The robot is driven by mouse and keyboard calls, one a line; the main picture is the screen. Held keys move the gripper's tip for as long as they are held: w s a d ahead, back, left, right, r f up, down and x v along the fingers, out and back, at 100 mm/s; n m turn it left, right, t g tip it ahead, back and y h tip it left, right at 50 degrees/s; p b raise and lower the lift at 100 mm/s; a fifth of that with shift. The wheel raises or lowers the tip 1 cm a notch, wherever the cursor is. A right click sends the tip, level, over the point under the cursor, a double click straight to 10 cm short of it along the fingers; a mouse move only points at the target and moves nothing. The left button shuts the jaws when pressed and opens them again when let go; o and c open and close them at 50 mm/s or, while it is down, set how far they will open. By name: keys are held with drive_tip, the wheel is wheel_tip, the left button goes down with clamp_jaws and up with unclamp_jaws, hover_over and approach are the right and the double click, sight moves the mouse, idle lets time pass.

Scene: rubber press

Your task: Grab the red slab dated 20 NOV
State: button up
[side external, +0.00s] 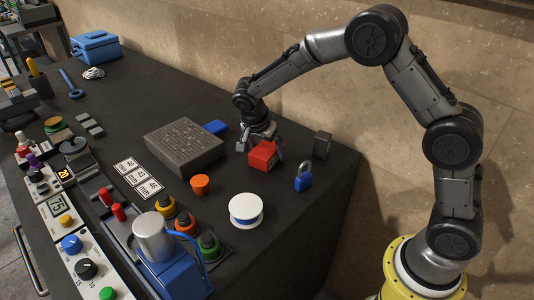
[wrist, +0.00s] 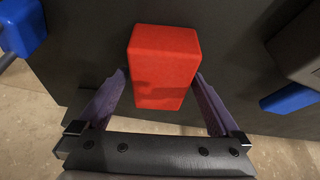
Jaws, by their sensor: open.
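A red slab (side external: 263,155) lies on the dark bench top near its right end. In the wrist view the red slab (wrist: 164,50) is centred ahead of the fingers, with its plain top face showing. No date is readable on it in either view. My gripper (side external: 259,143) is low over the bench at the slab. In the wrist view my gripper (wrist: 160,78) is open, with one finger on each side of the slab's near part. I cannot tell whether either finger touches it.
A blue padlock (side external: 303,182) and a dark grey block (side external: 322,145) stand close to the right. A large grey slab (side external: 185,146) and a blue piece (side external: 215,127) lie to the left. An orange cup (side external: 200,185) and white spool (side external: 246,209) are in front.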

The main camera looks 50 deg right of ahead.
drive_tip(key=shift+f, duration=0.15)
idle(0.3)
clamp_jaws()
